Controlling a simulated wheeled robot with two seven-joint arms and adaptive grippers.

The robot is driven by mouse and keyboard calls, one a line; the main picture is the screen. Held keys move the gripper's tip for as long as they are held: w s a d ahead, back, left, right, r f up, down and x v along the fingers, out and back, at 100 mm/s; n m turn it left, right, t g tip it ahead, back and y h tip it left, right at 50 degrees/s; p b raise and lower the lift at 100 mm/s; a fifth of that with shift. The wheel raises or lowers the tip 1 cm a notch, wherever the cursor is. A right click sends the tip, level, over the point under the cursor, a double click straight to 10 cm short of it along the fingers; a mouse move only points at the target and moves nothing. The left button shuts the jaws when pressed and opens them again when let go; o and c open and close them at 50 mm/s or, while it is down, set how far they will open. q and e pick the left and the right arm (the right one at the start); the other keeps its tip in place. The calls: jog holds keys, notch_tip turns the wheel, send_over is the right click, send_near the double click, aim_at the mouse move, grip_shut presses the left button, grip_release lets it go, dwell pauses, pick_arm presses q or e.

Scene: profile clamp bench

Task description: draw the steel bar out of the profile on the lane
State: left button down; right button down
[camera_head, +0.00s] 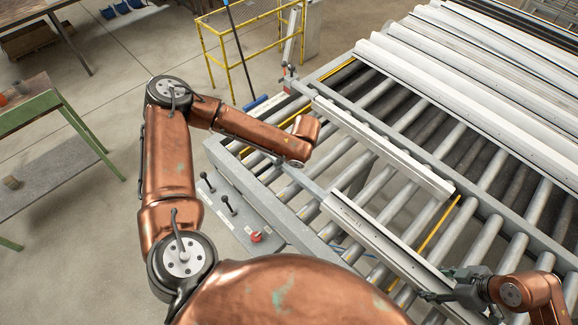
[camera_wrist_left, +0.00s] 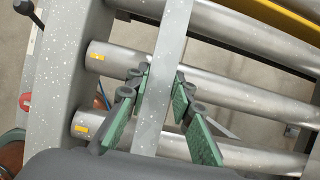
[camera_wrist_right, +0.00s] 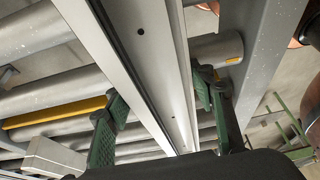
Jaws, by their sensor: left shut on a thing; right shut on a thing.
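The profile (camera_head: 375,235) is a long pale bar lying at a slant on the rollers; in the right wrist view its white face (camera_wrist_right: 145,60) has a small dark hole. My right gripper (camera_head: 432,296) is shut on its near part, one padded finger on each side (camera_wrist_right: 160,115). The steel bar (camera_head: 308,185) is a narrow grey strip at the profile's far end. In the left wrist view the bar (camera_wrist_left: 170,50) runs between the green pads of my left gripper (camera_wrist_left: 160,90), which is shut on it. My left arm hides that gripper in the head view. The bar's inner part is hidden.
A second pale rail (camera_head: 385,150) lies beyond, roughly parallel to the profile. Several white profiles (camera_head: 470,85) lie at the upper right. A control panel with levers and a red button (camera_head: 256,237) sits left of the rollers. A yellow railing (camera_head: 240,45) stands behind.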

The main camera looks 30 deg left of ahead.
pick_arm(q)
jog(key=shift+w+a, duration=0.2)
jog(key=shift+a, duration=0.6)
jog(key=shift+w+a, duration=0.15)
jog(key=shift+a, duration=0.65)
jog(key=c, duration=1.6)
grip_release()
jog(key=v, duration=1.2)
